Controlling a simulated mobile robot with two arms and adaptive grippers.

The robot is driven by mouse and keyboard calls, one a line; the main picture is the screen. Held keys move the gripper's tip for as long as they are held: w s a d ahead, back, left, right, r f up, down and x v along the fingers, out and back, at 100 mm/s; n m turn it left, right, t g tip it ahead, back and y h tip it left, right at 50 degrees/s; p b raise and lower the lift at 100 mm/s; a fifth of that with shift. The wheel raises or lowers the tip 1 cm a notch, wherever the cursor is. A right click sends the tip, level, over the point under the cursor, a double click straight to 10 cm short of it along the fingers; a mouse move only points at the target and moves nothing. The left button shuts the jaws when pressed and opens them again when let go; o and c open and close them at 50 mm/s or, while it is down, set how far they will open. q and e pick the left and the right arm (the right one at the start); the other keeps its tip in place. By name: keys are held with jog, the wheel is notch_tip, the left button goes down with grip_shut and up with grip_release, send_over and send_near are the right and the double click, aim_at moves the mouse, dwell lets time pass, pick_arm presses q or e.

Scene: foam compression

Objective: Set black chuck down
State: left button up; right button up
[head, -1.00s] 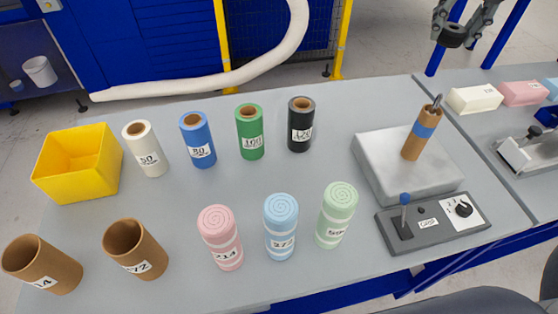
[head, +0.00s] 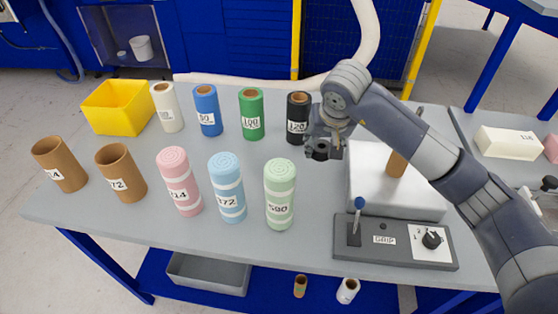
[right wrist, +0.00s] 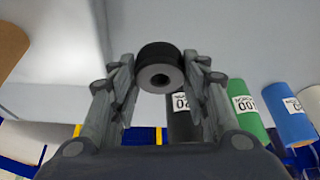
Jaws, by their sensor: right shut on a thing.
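The black chuck (right wrist: 160,54) is a short dark ring with a pale grey hub and a central hole. My right gripper (head: 324,147) is shut on it, with one finger on each side in the right wrist view. In the head view the chuck (head: 321,154) hangs above the table, left of the light grey block (head: 395,205) and in front of the black roll (head: 297,128). A brown tube (head: 396,164) stands on that block, partly hidden by my right arm. My left gripper is out of view.
White, blue and green rolls (head: 251,122) stand in a row beside the black one. Pink, blue and green foam rolls (head: 280,207) stand nearer. A control box (head: 384,253) with a blue-knobbed lever sits in front of the block. Bare table (head: 320,190) shows below the chuck.

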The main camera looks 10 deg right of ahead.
aim_at(321, 153)
notch_tip(321, 153, down, 5)
jog(key=shift+a+r+p, duration=0.15)
jog(key=shift+p, duration=0.5)
jog(key=shift+w+f, duration=0.1)
jog(key=shift+f, duration=0.65)
notch_tip(321, 153, down, 3)
jog(key=shift+f+p, duration=0.1)
jog(key=shift+p, duration=0.55)
jog(key=shift+f, duration=0.15)
jog(key=shift+f+b, duration=0.25)
jog(key=shift+b, duration=0.05)
jog(key=o, duration=1.1)
jog(key=shift+r, duration=0.1)
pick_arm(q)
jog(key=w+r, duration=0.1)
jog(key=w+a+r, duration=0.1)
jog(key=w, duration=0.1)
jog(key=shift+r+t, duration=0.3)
pick_arm(e)
jog(key=shift+o, duration=0.4)
